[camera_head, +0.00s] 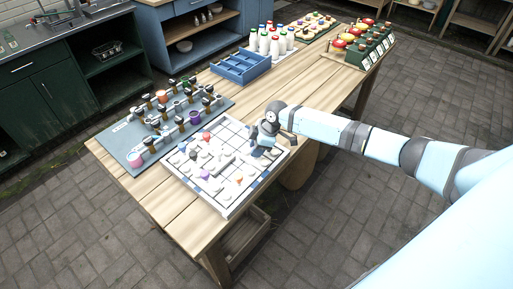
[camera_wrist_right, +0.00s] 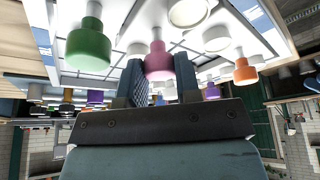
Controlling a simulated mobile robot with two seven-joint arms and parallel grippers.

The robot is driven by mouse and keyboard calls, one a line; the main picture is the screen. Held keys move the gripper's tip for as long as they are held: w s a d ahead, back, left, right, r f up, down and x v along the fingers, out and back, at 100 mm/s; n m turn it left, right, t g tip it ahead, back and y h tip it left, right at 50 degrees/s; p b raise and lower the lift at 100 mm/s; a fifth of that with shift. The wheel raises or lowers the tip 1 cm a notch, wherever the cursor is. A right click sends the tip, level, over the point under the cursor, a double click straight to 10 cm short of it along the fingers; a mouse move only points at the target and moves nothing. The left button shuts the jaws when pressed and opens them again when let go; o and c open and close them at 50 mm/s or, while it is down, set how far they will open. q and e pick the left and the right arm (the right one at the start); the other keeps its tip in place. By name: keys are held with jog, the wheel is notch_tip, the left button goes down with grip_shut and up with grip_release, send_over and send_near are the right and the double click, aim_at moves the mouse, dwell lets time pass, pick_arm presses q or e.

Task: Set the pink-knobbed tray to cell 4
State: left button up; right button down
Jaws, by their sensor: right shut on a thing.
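The pink knob (camera_wrist_right: 158,62) shows in the wrist view between the two fingers of my right gripper (camera_wrist_right: 160,82), which is shut on it. In the head view my right gripper (camera_head: 258,149) is low over the far right part of a white gridded board (camera_head: 229,132); the pink knob there is hidden or too small to tell. The cell numbers cannot be read. My left gripper is not in view.
A green knob (camera_wrist_right: 88,42) and an orange knob (camera_wrist_right: 245,70) flank the pink one. A dark board with several stoppered pieces (camera_head: 222,103) lies left of the white board. A blue crate (camera_head: 240,68), bottles (camera_head: 270,43) and a green rack (camera_head: 365,50) stand farther back.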

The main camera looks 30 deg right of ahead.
jog(key=shift+s, duration=0.1)
jog(key=c, duration=0.8)
grip_release()
jog(key=shift+s+d, duration=0.1)
jog(key=shift+r, duration=0.15)
jog(key=shift+d+r, duration=0.2)
jog(key=shift+r, duration=0.15)
jog(key=b+v, duration=0.1)
jog(key=v, duration=1.2)
jog(key=shift+s+a+b, duration=0.1)
jog(key=shift+b, duration=0.25)
jog(key=shift+a+f, duration=0.1)
